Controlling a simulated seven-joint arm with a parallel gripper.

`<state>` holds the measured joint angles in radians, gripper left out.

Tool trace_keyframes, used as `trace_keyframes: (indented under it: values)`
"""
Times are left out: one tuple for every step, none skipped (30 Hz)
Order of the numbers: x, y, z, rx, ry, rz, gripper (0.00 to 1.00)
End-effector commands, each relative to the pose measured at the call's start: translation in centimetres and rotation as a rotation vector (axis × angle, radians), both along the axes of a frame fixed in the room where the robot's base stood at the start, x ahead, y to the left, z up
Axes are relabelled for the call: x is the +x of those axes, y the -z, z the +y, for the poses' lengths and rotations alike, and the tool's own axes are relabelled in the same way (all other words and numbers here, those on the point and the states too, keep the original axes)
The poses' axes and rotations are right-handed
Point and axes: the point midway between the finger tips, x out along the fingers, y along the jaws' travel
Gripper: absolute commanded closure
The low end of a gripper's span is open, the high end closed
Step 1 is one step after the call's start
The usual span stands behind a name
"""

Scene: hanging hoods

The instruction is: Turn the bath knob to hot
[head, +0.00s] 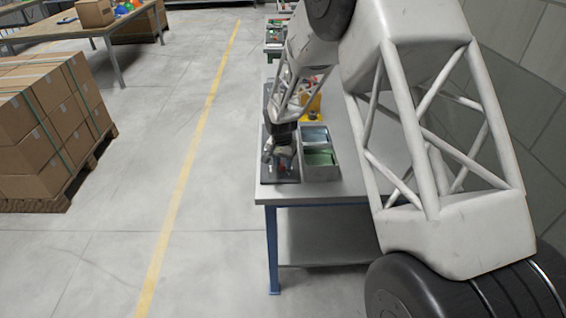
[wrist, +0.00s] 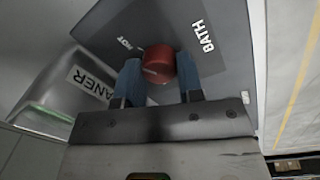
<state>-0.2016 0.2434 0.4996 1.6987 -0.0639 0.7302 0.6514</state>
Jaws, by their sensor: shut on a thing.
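The bath knob (wrist: 158,64) is a round red knob on a grey panel (wrist: 225,75), with white lettering "BATH" to its right and "HOT" to its left in the wrist view. A small pale mark shows on the knob's face, but I cannot tell for sure which setting it points at. My gripper (wrist: 160,72) has its blue fingers on either side of the knob and is shut on it. In the head view my gripper (head: 281,160) is low over the dark panel at the bench's near left, and mostly hides the knob.
Two metal tanks stand right of the panel in the head view, one with green liquid (head: 319,158) and one bluish (head: 315,133). A tank wall lettered "ANER" (wrist: 92,84) is close left in the wrist view. Boxes (head: 45,120) stand across the open floor.

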Motion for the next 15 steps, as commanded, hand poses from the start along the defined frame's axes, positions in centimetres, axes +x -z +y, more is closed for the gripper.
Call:
trace_keyframes:
  values:
    - [0.01, -0.02, -0.01, 0.0, 0.018, 0.0, 0.89]
    - [0.01, -0.02, -0.01, 0.0, 0.028, 0.001, 0.89]
    - [0.01, -0.02, -0.01, 0.0, 0.04, 0.0, 0.89]
    - [0.01, -0.03, -0.01, 0.0, 0.048, 0.0, 0.89]
    - [0.0, -0.03, -0.02, 0.0, 0.054, 0.0, 0.89]
    - [0.0, -0.03, -0.02, 0.0, 0.061, 0.0, 0.89]
    - [0.0, -0.03, -0.02, 0.0, 0.064, 0.0, 0.89]
    - [0.0, -0.03, -0.02, 0.0, 0.067, 0.0, 0.89]
    - [0.0, -0.04, -0.02, 0.0, 0.07, 0.0, 0.89]
    - [0.01, -0.04, -0.01, 0.0, 0.072, 0.0, 0.89]
    - [0.0, -0.04, -0.02, 0.0, 0.073, 0.0, 0.89]
    - [0.01, -0.04, -0.02, 0.0, 0.073, 0.0, 0.89]
    - [0.02, -0.04, -0.02, 0.0, 0.073, 0.0, 0.89]
    - [0.02, -0.04, -0.02, 0.0, 0.073, 0.0, 0.89]
    - [0.01, -0.04, -0.02, 0.0, 0.073, 0.0, 0.89]
